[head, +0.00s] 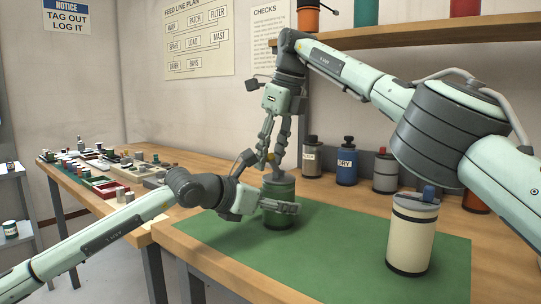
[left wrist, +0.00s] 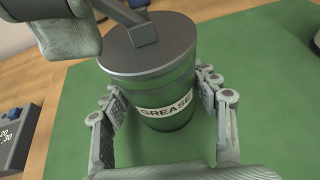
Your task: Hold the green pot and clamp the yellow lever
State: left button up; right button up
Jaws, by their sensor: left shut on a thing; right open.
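The green pot (head: 279,190) stands on the green mat (head: 345,240). In the left wrist view the pot (left wrist: 172,80) has a grey lid and a GREASE label, with a grey bar rising from the lid. My left gripper (head: 282,206) is shut on the pot's body; in the left wrist view its fingers (left wrist: 160,100) press from both sides. The yellow lever (head: 271,157) shows as a small yellow spot above the pot, mostly hidden by the right fingers. My right gripper (head: 272,160) points down, open, with its fingers around or beside the lever; contact cannot be told.
A cream canister (head: 411,240) with a blue knob stands on the mat's right. A shelf (head: 400,34) runs above. Many small parts (head: 110,170) fill the left bench. The mat's front is clear.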

jog(key=shift+d+r, duration=0.1)
jog(key=shift+r, duration=0.45)
jog(key=shift+s+d, duration=0.1)
jog(key=shift+d, duration=0.1)
jog(key=s+d, duration=0.7)
jog(key=d, duration=0.2)
jog(key=shift+d, duration=0.25)
pick_arm(q)
jog(key=o, duration=1.6)
